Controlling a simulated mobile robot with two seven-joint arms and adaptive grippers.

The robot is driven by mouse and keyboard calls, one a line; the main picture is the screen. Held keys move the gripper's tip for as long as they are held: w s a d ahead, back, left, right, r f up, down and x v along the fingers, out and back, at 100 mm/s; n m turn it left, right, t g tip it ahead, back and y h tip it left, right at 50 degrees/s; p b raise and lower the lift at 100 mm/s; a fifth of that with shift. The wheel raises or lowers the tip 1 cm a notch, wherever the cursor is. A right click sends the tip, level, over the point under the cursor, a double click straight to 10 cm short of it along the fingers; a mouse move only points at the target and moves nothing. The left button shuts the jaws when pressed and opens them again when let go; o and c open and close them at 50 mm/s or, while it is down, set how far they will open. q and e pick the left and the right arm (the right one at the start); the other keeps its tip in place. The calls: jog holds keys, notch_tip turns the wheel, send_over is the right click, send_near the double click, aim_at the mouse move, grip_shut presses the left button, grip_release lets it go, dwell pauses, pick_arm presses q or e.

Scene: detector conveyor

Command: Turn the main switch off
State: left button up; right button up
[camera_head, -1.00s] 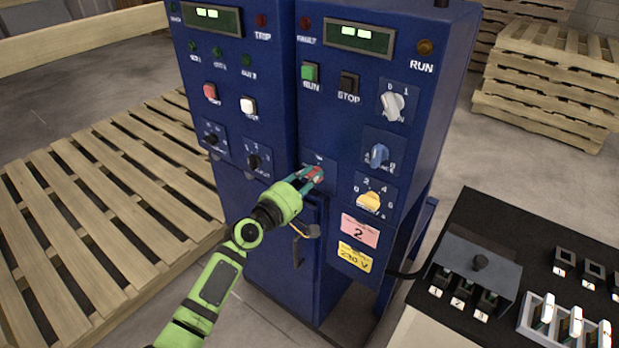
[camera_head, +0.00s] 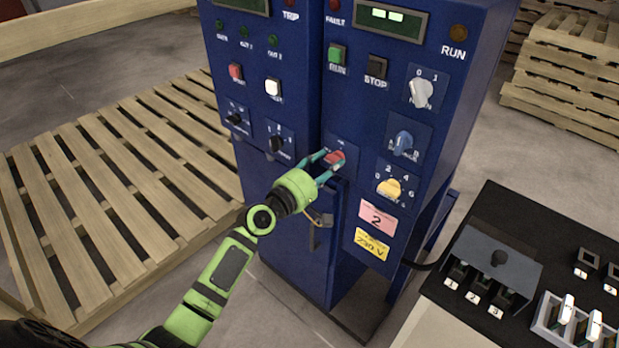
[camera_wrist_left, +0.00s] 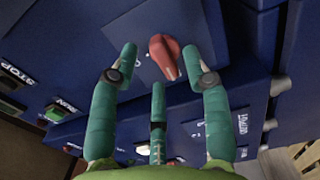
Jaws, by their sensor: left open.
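A red rotary knob with a pale pointer stripe (camera_head: 335,159) sits on a small blue plate low on the front of the blue cabinet (camera_head: 349,120). I take it for the main switch; its plate lettering is too small to read. My left gripper (camera_head: 326,165) is at the knob, its teal fingers apart. In the left wrist view, the red knob (camera_wrist_left: 166,56) shows between the open fingertips (camera_wrist_left: 161,60), with gaps on both sides and no visible grip. A third teal finger is below it. The right gripper is not in view.
A blue selector (camera_head: 403,143), a yellow selector (camera_head: 389,188) and a white selector (camera_head: 421,93) are right of the knob. A metal door handle (camera_head: 318,232) hangs just below my gripper. A black control desk (camera_head: 470,205) stands at right, wooden pallets (camera_head: 90,190) at left.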

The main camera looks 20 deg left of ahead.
pick_arm(q)
jog(key=v, duration=1)
